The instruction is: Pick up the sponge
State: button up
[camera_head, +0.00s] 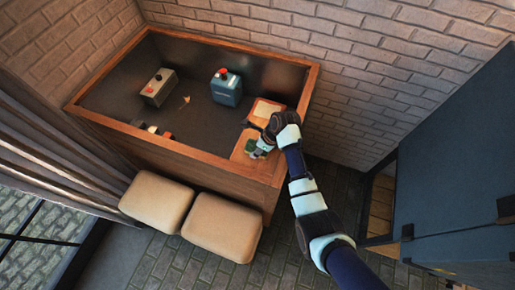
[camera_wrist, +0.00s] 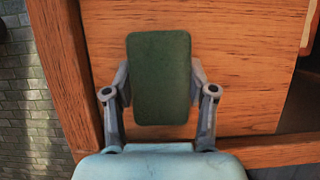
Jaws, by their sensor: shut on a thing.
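The sponge (camera_wrist: 160,75) is a dark green block with rounded corners, between my gripper's two fingers in the wrist view. My gripper (camera_wrist: 160,90) is shut on it, with one finger against each long side. In the head view my gripper (camera_head: 257,151) is over the wooden board at the near right corner of the table, and the green sponge shows only in part beside the fingers. The wooden surface (camera_wrist: 235,60) lies beneath the sponge. I cannot tell whether the sponge touches the wood.
The dark table has a raised wooden rim (camera_head: 165,148). On it stand a blue canister (camera_head: 226,90), a grey box (camera_head: 159,87) and small items. Another board (camera_head: 266,110) lies behind my gripper. Two beige stools (camera_head: 222,227) stand in front. A dark blue cabinet (camera_head: 455,160) is at right.

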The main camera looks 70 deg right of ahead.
jog(key=shift+r+b, duration=0.15)
jog(key=shift+b, duration=0.25)
notch_tip(320, 180, up, 20)
jog(key=p, duration=0.2)
jog(key=shift+p, duration=0.35)
